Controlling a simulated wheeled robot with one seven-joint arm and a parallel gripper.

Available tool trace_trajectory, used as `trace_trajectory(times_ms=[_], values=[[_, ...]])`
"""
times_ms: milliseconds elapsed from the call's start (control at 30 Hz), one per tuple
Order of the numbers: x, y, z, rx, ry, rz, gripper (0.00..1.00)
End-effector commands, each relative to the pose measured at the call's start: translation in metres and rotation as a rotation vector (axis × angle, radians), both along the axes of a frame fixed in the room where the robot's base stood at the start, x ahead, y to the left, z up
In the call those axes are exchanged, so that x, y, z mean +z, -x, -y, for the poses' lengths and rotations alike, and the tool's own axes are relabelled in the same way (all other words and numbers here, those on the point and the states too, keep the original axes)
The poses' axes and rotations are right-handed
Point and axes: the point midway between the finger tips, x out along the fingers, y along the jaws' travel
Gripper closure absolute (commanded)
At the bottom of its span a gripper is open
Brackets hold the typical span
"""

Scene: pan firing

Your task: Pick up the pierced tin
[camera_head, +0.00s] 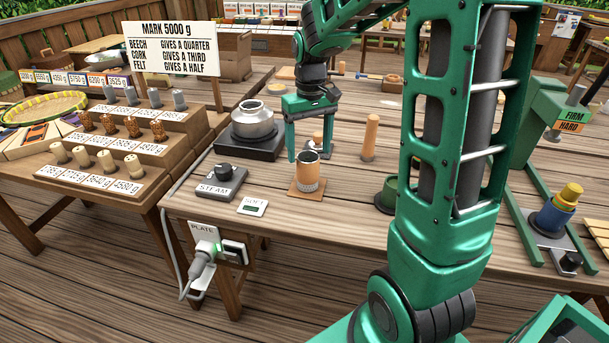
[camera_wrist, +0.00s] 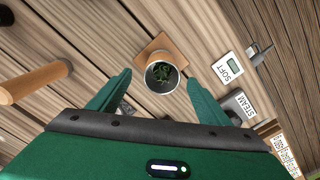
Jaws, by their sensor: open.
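In the wrist view the tin (camera_wrist: 152,84) shows from above with dark green leafy bits inside. My gripper (camera_head: 309,154) is open and empty, pointing down just behind or above the tin. In the wrist view the fingertips of my gripper (camera_wrist: 160,80) lie on either side of the tin's mouth, apart from it. How high they are over the rim is hard to tell.
A metal pot (camera_head: 252,122) sits on a dark hot plate (camera_head: 250,145) to the left. The STEAM knob box (camera_head: 222,182) and SOFT display (camera_head: 252,207) are close at front left.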

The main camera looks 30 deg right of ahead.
Motion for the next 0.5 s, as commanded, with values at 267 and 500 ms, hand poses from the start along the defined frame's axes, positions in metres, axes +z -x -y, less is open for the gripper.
trace_trajectory(times_ms=[267,500], values=[[-0.030,0.000,-0.001,0.001,0.000,0.000,0.29],[-0.054,0.001,-0.003,0.001,0.000,-0.003,0.29]])
